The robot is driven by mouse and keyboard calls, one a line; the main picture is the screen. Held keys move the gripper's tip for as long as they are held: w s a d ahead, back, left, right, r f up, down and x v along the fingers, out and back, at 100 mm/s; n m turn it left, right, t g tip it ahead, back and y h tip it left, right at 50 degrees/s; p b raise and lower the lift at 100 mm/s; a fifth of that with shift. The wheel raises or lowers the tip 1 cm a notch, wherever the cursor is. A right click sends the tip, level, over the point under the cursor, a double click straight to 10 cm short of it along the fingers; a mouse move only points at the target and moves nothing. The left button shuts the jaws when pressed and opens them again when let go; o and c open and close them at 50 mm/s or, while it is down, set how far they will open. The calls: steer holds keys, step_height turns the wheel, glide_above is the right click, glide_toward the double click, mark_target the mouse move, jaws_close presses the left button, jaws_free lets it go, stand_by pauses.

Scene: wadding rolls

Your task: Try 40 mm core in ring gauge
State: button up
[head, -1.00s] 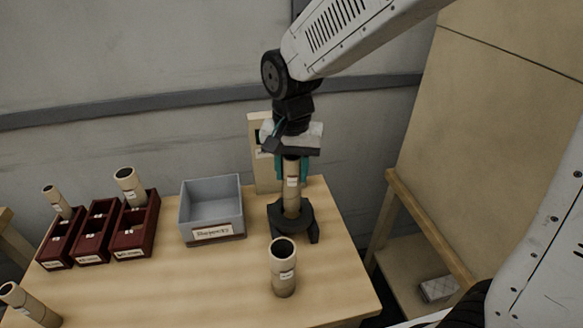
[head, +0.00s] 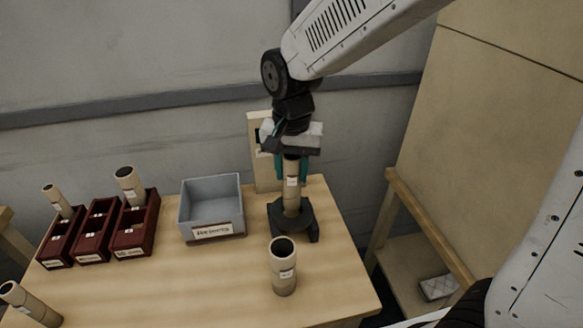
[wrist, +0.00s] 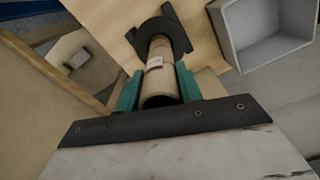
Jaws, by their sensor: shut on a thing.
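The cardboard core (head: 291,195) stands upright with its lower end at the black ring gauge (head: 303,232). Its white label faces the head camera. My gripper (head: 292,172), with teal fingers, is shut on the upper part of this core. In the wrist view the core (wrist: 159,66) runs between the teal fingers of my gripper (wrist: 158,88) toward the dark ring gauge (wrist: 162,34). The ring surrounds the core's far end. How deep the core sits in the ring cannot be told.
A loose core (head: 283,268) stands in front of the gauge. A grey bin (head: 212,233) is to the left, then dark red trays (head: 135,250), two with cores leaning in them. Another core (head: 28,304) is at the front left corner. A beige panel (head: 262,180) stands behind.

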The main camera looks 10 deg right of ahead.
mark_target(292, 189)
steer(key=shift+f, duration=2.85)
stand_by(2.9)
stand_by(1.4)
steer(key=o, duration=1.1)
steer(key=shift+c, duration=0.2)
